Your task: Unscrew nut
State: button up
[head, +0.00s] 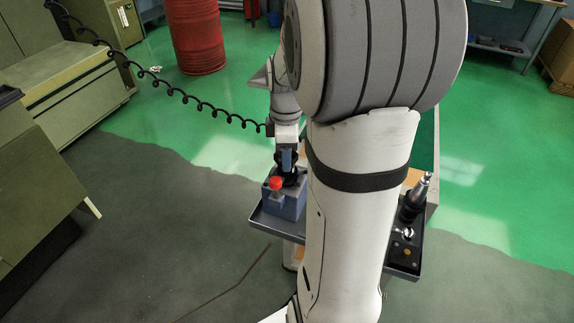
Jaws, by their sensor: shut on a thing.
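My gripper (288,165) points down over a blue-grey block fixture (288,205) at the left end of the cart tray. It is shut on a dark part at the top of the fixture, which appears to be the nut. The nut's outline is too small and dark to tell apart from the jaws and the black holder below. A red knob (276,184) stands on the front left of the fixture.
My arm hides the middle of the cart tray (268,223). At the tray's right end, a black holder with a silver tip (414,198) stands upright near small metal parts (407,233). A coiled black cable (190,97) runs from upper left to my wrist.

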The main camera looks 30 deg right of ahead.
jog(key=shift+n, duration=0.5)
jog(key=o, duration=1.3)
jog(key=shift+c, duration=0.2)
